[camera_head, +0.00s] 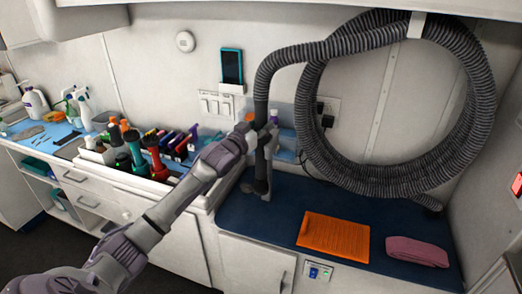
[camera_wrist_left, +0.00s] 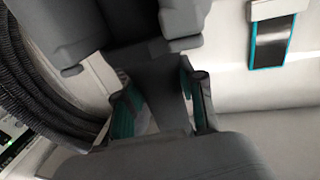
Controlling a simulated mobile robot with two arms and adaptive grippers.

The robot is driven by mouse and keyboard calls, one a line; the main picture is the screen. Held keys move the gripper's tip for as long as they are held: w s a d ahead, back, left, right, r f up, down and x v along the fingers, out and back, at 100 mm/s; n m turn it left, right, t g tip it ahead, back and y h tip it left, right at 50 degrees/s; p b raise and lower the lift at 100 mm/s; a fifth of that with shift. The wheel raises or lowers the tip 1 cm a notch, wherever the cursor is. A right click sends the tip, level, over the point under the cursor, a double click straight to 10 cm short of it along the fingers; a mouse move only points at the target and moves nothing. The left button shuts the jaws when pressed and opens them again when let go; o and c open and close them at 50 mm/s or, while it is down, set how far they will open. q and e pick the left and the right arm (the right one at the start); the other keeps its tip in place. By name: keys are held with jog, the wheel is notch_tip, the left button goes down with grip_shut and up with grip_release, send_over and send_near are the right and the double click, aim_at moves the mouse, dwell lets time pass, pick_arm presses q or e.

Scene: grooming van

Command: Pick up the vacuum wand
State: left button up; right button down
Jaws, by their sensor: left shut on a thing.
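The vacuum wand (camera_head: 261,165) is a dark upright tube at the end of the grey ribbed hose (camera_head: 395,180). Its lower end is at the left part of the blue-topped counter; I cannot tell if it touches. My left gripper (camera_head: 264,136) is shut on the wand around its middle, reaching in from the left. In the left wrist view, the gripper (camera_wrist_left: 157,100) has teal-lined fingers on both sides of the dark wand (camera_wrist_left: 155,75). The fingers hide part of the wand. My right gripper is not in view.
The hose coils on the wall at the right. A bin of bottles and brushes (camera_head: 155,165) stands left of the wand. A teal-edged device (camera_head: 232,66) hangs on the wall.

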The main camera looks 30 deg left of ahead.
aim_at(257, 106)
pick_arm(q)
jog(key=shift+r, duration=0.1)
grip_shut()
jog(key=shift+r+b, duration=0.2)
jog(key=shift+b, duration=0.1)
notch_tip(257, 106, up, 6)
jog(key=shift+s+r+b, duration=0.15)
jog(key=shift+r+b, duration=0.05)
jog(key=shift+b, duration=0.5)
jog(key=shift+s+r, duration=0.1)
jog(key=s+d+b, duration=0.2)
jog(key=s, duration=0.7)
jog(key=s+d+b, duration=0.2)
jog(key=s+b, duration=0.1)
jog(key=s, duration=0.7)
jog(key=shift+d, duration=0.35)
